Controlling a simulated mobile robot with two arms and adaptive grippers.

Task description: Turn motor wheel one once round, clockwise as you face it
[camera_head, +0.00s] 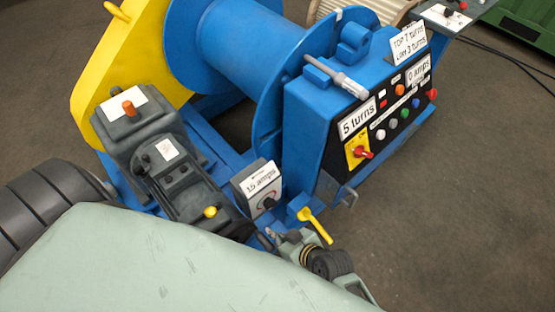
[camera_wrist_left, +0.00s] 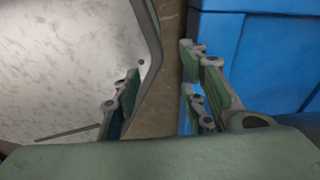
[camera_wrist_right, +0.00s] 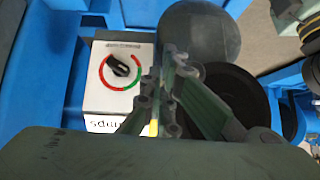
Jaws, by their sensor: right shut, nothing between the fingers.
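A dark motor (camera_head: 185,180) sits on the blue frame in the head view. No wheel labelled as motor wheel one is readable. A black round disc (camera_wrist_right: 238,95) beside a dark rounded housing (camera_wrist_right: 200,35) in the right wrist view may be it. Contact cannot be told. My left gripper (camera_wrist_left: 163,98) is open and empty in the left wrist view.
The 15 amps box (camera_head: 257,187) with a knob stands close to my right gripper, near a yellow lever (camera_head: 315,226). A blue control cabinet (camera_head: 320,115) reads 5 turns and 0 amps. Behind are a blue drum (camera_head: 250,40) and yellow cover (camera_head: 120,60).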

